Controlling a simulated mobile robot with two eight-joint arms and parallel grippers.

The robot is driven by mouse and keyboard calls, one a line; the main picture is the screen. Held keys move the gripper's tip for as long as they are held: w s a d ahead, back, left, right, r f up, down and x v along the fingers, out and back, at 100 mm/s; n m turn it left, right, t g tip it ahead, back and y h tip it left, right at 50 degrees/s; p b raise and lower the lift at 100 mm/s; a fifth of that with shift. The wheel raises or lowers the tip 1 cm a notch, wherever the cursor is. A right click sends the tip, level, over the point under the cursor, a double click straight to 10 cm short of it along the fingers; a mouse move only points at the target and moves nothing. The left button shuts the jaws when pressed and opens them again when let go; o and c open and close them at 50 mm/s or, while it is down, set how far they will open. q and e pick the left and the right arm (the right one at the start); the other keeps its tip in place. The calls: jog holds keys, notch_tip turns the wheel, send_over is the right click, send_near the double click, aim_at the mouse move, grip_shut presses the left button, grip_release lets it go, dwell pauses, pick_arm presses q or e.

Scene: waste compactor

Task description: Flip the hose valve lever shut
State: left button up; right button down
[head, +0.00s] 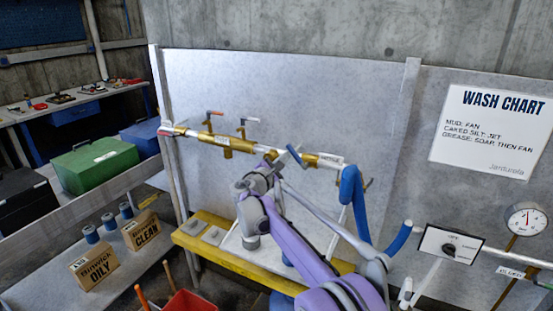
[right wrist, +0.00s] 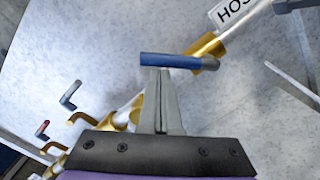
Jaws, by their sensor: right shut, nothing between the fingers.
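The hose valve lever (head: 294,155) has a blue handle and sits on the brass pipe near its right end, beside a white label. In the right wrist view the blue handle (right wrist: 170,61) lies crosswise, its right end by a brass valve body (right wrist: 209,50). My right gripper (head: 279,155) is just left of the lever. In the right wrist view its fingers (right wrist: 164,75) are shut and empty, with their tips right at the handle's underside; I cannot tell if they touch. My left gripper is not in view.
The label (right wrist: 234,12) reads "HOS" in the wrist view. Other levers, one red-tipped (head: 215,113) and one grey (head: 248,120), stand left on the pipe. A blue hose (head: 354,200) hangs at the right. A yellow-edged bench (head: 205,228) is below, a grey panel behind.

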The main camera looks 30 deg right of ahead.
aim_at(292, 153)
jog(key=shift+s+d+r+p, duration=0.55)
jog(key=shift+s+d+r, duration=0.3)
jog(key=shift+r, duration=0.2)
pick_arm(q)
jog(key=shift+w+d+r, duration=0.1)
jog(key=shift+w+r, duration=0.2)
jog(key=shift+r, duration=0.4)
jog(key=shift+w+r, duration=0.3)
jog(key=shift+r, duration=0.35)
pick_arm(e)
jog(key=shift+s+d+r, duration=0.3)
jog(key=shift+s+d, duration=0.05)
jog(key=shift+s, duration=0.3)
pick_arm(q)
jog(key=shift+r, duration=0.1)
